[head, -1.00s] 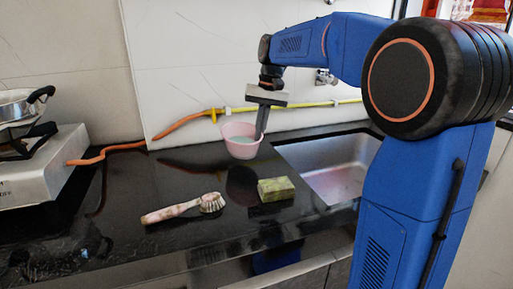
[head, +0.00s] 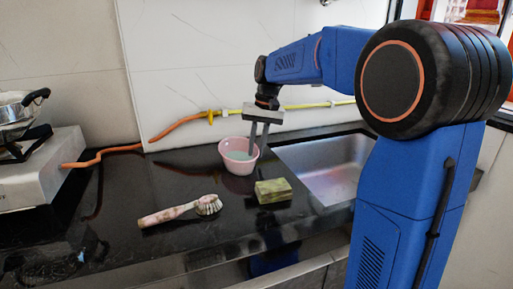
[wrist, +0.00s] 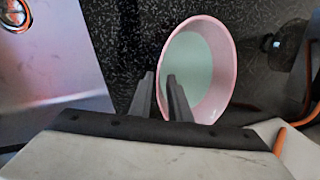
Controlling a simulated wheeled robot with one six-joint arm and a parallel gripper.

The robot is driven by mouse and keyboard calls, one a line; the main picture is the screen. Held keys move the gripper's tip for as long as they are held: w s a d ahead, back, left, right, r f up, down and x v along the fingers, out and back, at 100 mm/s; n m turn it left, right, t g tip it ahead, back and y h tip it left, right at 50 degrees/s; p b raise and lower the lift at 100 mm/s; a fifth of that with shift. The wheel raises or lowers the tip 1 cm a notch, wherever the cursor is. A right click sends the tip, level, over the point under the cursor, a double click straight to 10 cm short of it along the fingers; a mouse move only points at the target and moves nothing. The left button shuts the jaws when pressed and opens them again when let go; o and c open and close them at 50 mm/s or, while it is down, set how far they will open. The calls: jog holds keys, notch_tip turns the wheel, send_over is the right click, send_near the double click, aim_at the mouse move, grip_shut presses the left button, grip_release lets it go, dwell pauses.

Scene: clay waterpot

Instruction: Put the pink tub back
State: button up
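The pink tub (head: 231,166) stands upright on the black counter, left of the sink, with pale greenish contents or a pale inside. It also shows in the wrist view (wrist: 222,60), seen from above. My gripper (head: 257,150) points down at the tub's right rim. Its two fingers are apart. In the wrist view my gripper (wrist: 160,82) has one finger over the tub's inside and one outside, with the rim between them. A small gap seems to show on both sides of the rim.
A green sponge block (head: 273,191) and a scrub brush (head: 180,211) lie on the counter in front of the tub. The steel sink (head: 325,165) is at right. A stove (head: 40,170) stands at left. An orange and yellow hose (head: 180,124) runs along the wall.

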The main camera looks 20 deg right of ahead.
dwell(0.3)
notch_tip(320, 180, up, 12)
jog(key=d, duration=0.2)
jog(key=shift+s, duration=0.25)
jog(key=shift+s+d, duration=0.1)
dwell(0.5)
